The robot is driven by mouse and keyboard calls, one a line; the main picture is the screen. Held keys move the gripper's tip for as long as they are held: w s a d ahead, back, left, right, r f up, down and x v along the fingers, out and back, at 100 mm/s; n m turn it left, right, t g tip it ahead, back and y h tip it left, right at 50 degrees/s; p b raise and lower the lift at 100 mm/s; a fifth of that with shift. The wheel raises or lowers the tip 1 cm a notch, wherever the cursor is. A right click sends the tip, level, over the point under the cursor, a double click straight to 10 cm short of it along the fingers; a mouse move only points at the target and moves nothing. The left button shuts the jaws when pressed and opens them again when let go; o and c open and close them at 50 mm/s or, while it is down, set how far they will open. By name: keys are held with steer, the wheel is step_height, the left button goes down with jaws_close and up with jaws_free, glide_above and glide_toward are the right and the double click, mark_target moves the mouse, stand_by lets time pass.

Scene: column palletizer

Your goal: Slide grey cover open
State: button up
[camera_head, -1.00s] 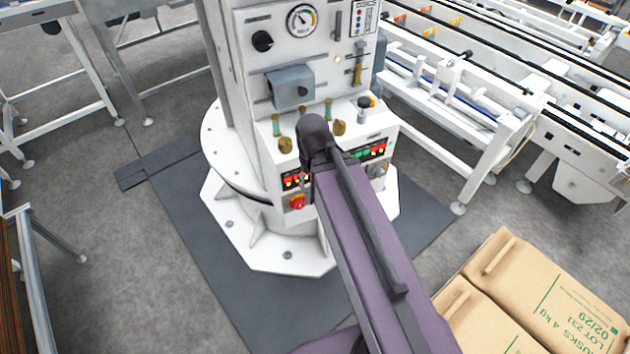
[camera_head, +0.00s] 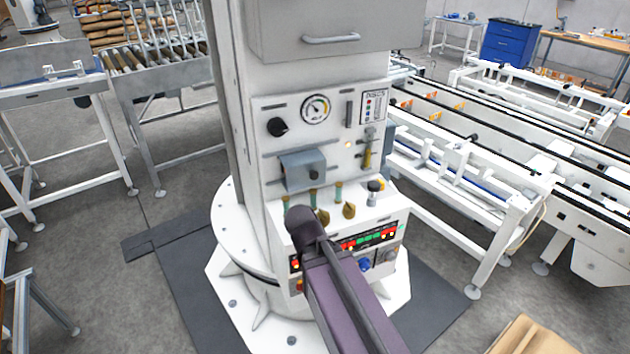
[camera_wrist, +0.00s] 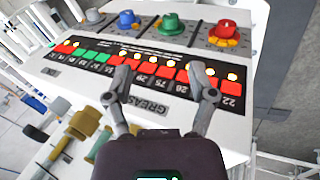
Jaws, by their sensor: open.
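The grey cover (camera_head: 302,168) is a small blue-grey box with a dark round knob, set on a horizontal rail on the front of the white column, below the gauge. No opening beside it can be made out clearly. My gripper (camera_wrist: 160,82) is open and empty in the wrist view, its two grey fingers over the lower button panel (camera_wrist: 150,60). In the head view my purple arm hides the gripper, which is low and to the right of the cover. The cover cannot be made out in the wrist view.
Brass-handled valves (camera_head: 349,210) stick out below the cover. Blue (camera_wrist: 128,20), green (camera_wrist: 170,22) and red (camera_wrist: 223,33) knobs stand on the ledge by the buttons. A grey drawer-like box (camera_head: 330,30) juts out above the gauge. Conveyors (camera_head: 480,170) stand to the right.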

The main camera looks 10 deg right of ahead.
steer(key=w+a+r+n+t+h+b, duration=0.1)
steer(key=w+a+r+n+t+h, duration=0.15)
steer(key=w+r+t+h, duration=0.3)
steer(key=n+t+h, duration=0.3)
steer(key=n+t, duration=0.2)
steer(key=t, duration=0.1)
glide_toward(313, 177)
steer(key=v, duration=0.3)
steer(key=shift+w+a+r+b, duration=0.1)
steer(key=shift+r+b, duration=0.15)
steer(key=shift+b, duration=0.1)
steer(key=shift+w+g, duration=0.1)
steer(key=shift+g, duration=0.15)
steer(key=shift+x, duration=6.8)
steer(key=shift+f, duration=0.1)
jaws_close()
